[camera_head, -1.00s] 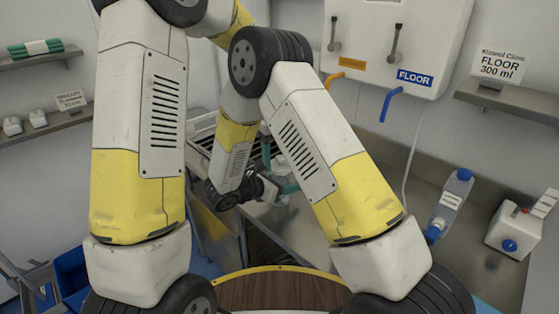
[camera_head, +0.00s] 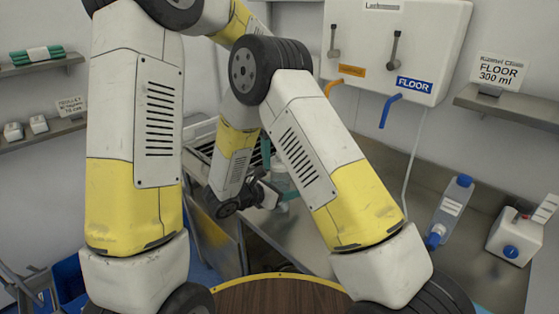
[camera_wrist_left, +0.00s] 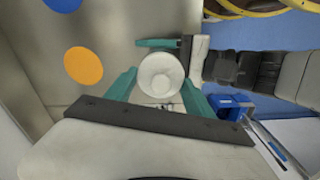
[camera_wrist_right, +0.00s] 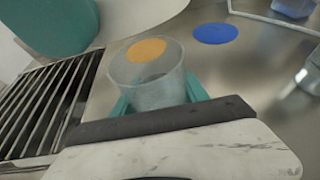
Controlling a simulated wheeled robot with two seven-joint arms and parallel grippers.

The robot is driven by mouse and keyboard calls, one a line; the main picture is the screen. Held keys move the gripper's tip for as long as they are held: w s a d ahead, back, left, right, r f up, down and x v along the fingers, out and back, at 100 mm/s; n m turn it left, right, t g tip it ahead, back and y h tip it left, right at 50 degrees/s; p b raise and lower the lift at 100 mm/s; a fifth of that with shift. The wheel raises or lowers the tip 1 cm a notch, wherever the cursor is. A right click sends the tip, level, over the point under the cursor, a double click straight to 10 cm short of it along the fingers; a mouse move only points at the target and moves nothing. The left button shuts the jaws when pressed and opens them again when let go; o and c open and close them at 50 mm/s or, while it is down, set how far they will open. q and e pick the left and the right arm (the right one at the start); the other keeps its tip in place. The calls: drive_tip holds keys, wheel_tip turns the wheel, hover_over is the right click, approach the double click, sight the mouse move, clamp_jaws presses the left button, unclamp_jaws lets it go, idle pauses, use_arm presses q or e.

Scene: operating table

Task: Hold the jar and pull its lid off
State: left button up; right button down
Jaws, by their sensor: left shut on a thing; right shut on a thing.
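The jar (camera_wrist_right: 148,85) is a clear, cup-like vessel in the right wrist view. My right gripper (camera_wrist_right: 160,92) is shut on it, with teal fingers on both sides. The lid (camera_wrist_left: 160,74) is a white round piece with a smaller circle in its middle. It sits between the teal fingers of my left gripper (camera_wrist_left: 160,90), which is shut on it. No lid shows on the jar's top in the right wrist view. In the head view my forearms hide most of both grippers, and only teal bits and a pale piece show.
The steel worktop (camera_head: 320,235) carries an orange disc (camera_wrist_left: 83,66) and a blue disc (camera_wrist_right: 214,33). A slatted rack (camera_wrist_right: 45,105) lies left of the jar. A dispenser (camera_head: 395,45) hangs behind.

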use_arm(q)
wheel_tip(320, 180, up, 2)
drive_tip(key=shift+r, duration=0.2)
use_arm(e)
drive_tip(key=c, duration=0.5)
unclamp_jaws()
